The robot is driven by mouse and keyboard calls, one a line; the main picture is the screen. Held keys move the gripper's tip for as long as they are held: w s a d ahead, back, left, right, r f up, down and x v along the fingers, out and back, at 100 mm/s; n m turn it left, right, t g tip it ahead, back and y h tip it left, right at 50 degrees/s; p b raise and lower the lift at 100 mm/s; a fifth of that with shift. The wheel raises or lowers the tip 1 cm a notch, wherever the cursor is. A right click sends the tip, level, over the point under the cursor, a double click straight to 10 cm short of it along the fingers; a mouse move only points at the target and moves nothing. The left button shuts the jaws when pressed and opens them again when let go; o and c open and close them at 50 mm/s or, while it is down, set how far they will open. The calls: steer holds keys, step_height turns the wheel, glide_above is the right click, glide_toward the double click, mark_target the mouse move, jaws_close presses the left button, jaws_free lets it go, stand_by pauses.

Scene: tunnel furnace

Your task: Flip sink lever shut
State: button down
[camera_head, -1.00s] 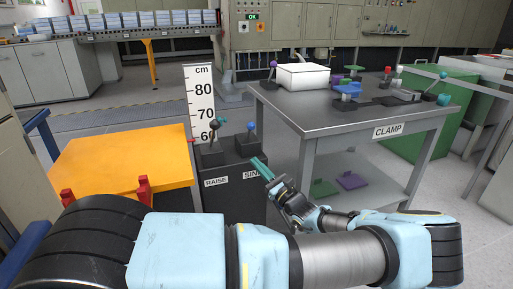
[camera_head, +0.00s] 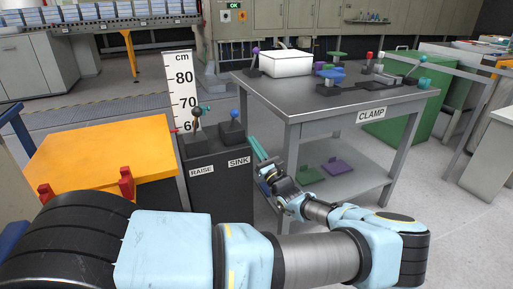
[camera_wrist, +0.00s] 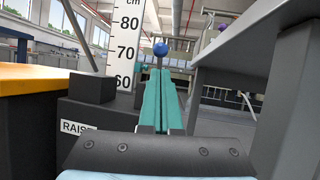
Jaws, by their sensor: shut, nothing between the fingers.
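The sink lever has a blue ball knob (camera_head: 234,114) on a short, roughly upright shaft above a black base on the dark control box (camera_head: 218,190). The SINK label (camera_head: 238,161) is on the box front below it. My gripper (camera_head: 257,150) is shut and empty, its teal fingers together. In the head view it is just right of the box, its tips lower than the knob. In the wrist view the gripper (camera_wrist: 163,95) points forward and the blue knob (camera_wrist: 160,48) shows just beyond the tips, apart from them as far as I can tell. The fingers hide the lever's base there.
The raise lever (camera_head: 196,113), with a dark knob, is left of the sink lever. A height scale (camera_head: 180,85) stands behind. An orange platform (camera_head: 100,150) is at left. The grey CLAMP table (camera_head: 310,104) is close on the right, with a white box (camera_head: 286,63) on it.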

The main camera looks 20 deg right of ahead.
mark_target(237, 116)
steer(key=x, duration=0.9)
steer(key=shift+w, duration=0.2)
steer(key=shift+a+r, duration=0.1)
steer(key=shift+r, duration=0.1)
